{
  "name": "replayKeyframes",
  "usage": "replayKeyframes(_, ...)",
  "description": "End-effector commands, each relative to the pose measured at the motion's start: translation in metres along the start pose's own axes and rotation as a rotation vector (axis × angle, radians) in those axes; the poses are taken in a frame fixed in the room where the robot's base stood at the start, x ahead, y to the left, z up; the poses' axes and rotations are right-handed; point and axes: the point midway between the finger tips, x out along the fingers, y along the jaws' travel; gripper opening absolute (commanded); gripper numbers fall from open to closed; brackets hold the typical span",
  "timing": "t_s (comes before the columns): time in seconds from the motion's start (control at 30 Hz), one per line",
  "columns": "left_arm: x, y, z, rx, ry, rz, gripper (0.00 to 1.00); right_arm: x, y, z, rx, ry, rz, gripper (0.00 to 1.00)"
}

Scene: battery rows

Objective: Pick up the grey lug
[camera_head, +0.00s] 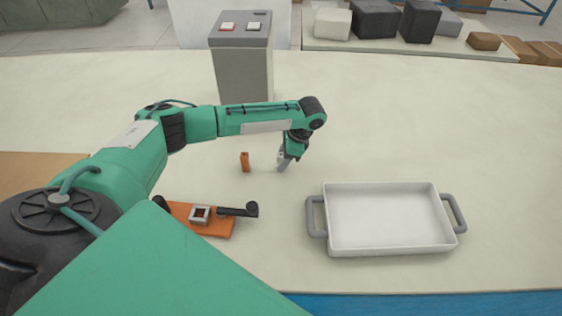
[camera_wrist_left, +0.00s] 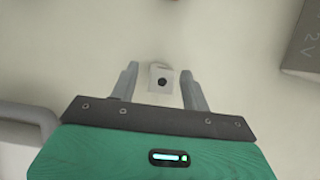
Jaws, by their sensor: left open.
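The gripper is open and points down. In the head view my left gripper (camera_head: 287,160) is low over the table, right of a small upright orange piece (camera_head: 245,161). There the lug is hard to tell apart from the fingers. My right gripper is in neither view.
A white tray with grey handles (camera_head: 390,247) stands at the right. An orange plate (camera_head: 217,230) with a square grey frame and black lever lies at front left. A grey box with two buttons (camera_head: 242,72) stands behind. The table right of the gripper is clear.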

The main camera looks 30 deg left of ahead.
Motion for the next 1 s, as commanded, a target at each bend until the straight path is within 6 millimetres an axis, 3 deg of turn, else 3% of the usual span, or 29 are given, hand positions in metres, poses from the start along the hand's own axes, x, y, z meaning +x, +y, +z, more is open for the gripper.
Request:
replayKeyframes(0.03, 0.0, 0.0, 0.0, 0.0, 0.0, 0.0, 0.47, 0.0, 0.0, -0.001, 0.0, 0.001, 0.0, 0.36)
replayKeyframes(0.2, 0.0, 0.0, 0.0, 0.0, 0.0, 0.0, 0.14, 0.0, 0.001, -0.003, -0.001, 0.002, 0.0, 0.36)
replayKeyframes(0.3, 0.0, 0.0, 0.0, 0.0, 0.0, 0.0, 0.0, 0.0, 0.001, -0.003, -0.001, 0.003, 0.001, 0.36)
replayKeyframes(0.77, -0.012, 0.0, 0.004, 0.0, 0.001, 0.0, 0.0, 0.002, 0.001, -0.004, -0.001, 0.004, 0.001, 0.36)
replayKeyframes(1.0, -0.057, -0.001, 0.023, -0.001, 0.004, -0.003, 0.0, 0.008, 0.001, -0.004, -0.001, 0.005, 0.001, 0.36)
